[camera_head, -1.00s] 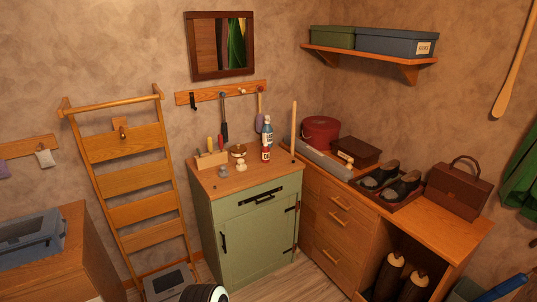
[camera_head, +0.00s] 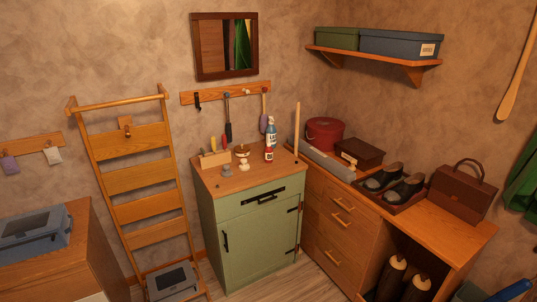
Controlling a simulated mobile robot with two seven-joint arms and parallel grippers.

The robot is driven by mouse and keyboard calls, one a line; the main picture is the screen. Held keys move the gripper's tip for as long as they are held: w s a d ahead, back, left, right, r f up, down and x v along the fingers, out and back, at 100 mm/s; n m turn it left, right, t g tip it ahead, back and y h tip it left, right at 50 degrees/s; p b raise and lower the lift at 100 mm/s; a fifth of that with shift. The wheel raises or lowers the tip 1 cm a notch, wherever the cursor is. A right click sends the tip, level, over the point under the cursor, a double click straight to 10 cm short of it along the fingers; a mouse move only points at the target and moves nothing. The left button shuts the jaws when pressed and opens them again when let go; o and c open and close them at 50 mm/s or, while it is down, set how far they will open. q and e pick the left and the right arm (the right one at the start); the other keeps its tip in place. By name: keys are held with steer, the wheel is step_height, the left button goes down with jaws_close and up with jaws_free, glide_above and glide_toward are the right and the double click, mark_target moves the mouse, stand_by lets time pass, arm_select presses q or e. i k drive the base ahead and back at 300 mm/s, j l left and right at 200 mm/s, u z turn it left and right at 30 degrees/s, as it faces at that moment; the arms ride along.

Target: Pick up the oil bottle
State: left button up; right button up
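A tall bottle with a blue and white body (camera_head: 271,131) stands upright at the back right of the green cabinet's wooden top (camera_head: 237,182). A shorter red bottle with a pale label (camera_head: 269,154) stands just in front of it and overlaps its lower part. The labels are too small to read, so I cannot tell which one is the oil bottle. Neither of my grippers is in view, and nothing touches the bottles.
A wooden holder (camera_head: 215,158) with upright tools, a brush-like item (camera_head: 242,151) and small knobs (camera_head: 244,165) share the cabinet top. The top's front is mostly clear.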

mark_target(268, 149)
steer(key=u, duration=0.5)
steer(key=i+l+u, duration=0.3)
steer(key=u, duration=0.15)
steer(key=i+l+u, duration=0.45)
